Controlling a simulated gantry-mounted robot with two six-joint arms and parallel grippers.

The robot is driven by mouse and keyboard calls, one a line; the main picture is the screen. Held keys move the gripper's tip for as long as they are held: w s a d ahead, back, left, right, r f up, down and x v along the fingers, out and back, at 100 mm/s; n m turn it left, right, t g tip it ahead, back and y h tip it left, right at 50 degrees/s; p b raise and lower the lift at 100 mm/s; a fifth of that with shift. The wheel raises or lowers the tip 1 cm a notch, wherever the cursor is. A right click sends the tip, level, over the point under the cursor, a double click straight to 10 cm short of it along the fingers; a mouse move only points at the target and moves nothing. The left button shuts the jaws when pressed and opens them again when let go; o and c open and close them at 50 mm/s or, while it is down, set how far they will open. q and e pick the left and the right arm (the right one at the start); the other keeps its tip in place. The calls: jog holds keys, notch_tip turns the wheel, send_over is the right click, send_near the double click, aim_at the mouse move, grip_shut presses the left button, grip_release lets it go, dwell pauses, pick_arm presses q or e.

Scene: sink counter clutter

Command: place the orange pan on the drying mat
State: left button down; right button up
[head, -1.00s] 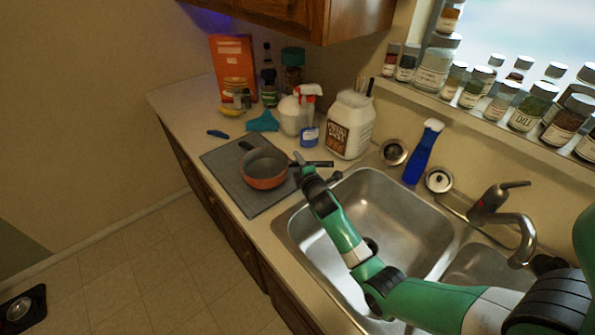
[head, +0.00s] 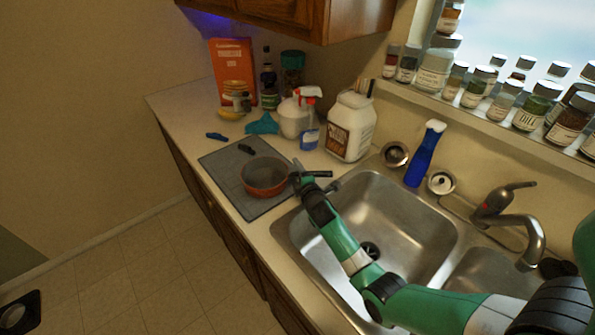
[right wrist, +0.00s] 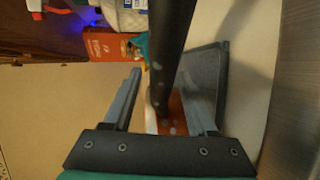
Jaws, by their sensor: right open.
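The orange pan (head: 264,191) stands upright on the right part of the grey drying mat (head: 222,165) in the head view. Its black handle (head: 318,173) points right toward the sink. My right gripper (head: 296,168) is at the handle, close to the pan's rim. In the right wrist view my right gripper (right wrist: 165,95) is open, with the dark handle (right wrist: 176,40) running between its apart fingers. A piece of the orange pan (right wrist: 177,118) and the mat (right wrist: 208,82) show there too. My left gripper is not in view.
A small black object (head: 246,149) lies on the mat behind the pan. A spray bottle (head: 309,135), a white tub (head: 351,128) and a teal cloth (head: 262,124) stand or lie behind the mat. The sink (head: 400,225) is to the right, under my right arm.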

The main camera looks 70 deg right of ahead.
jog(key=shift+r, duration=0.3)
jog(key=p+v, duration=0.3)
jog(key=v, duration=0.9)
jog(key=shift+f+p, duration=0.1)
jog(key=shift+p, duration=0.2)
